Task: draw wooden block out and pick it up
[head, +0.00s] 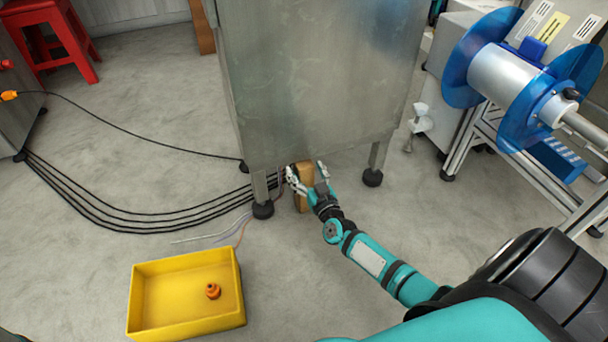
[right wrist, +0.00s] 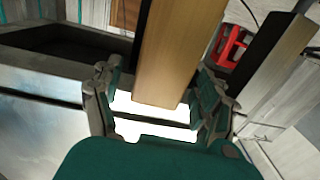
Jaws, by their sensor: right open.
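My right gripper (head: 306,174) reaches in low from the right, with one finger on each side of the block. In the right wrist view, the block (right wrist: 172,62) lies between the open fingers (right wrist: 158,98), its near end toward the palm. The left finger shows a gap to the block; the right finger is close to it, and contact is unclear. The block's far part is hidden. My left gripper is out of view.
A yellow bin (head: 143,305) with an orange part (head: 213,291) in it sits on the floor at front left. Black cables (head: 110,222) run along the floor to the cabinet. A stand with a blue reel (head: 500,70) is at right. Floor between bin and arm is clear.

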